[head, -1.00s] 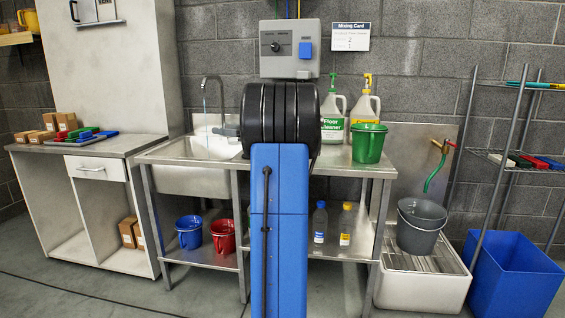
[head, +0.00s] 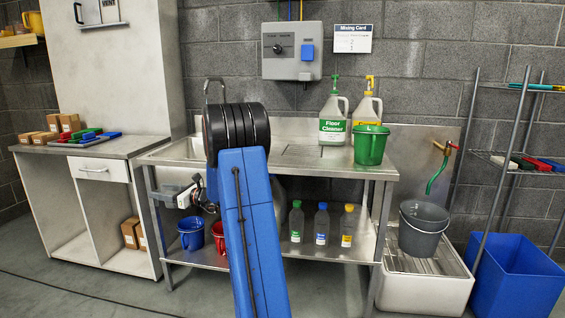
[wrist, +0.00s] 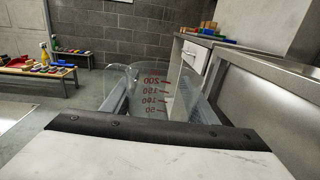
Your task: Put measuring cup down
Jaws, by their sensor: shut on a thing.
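A clear measuring cup (wrist: 155,95) with red marks from 50 to 200 shows in the wrist view. My gripper (wrist: 155,110) is shut on it, with a finger on each side. In the head view my gripper (head: 180,195) is left of my blue arm, in front of the sink bench and around the height of the space below its top. I cannot make out the cup itself there. The steel bench top (head: 300,160) is partly hidden by my arm.
A green bucket (head: 369,146) and a Floor Cleaner jug (head: 333,125) stand on the bench top's right half. A blue bucket (head: 191,233), a red bucket (head: 219,237) and several bottles (head: 321,224) are on the lower shelf. A grey bucket (head: 422,228) stands right.

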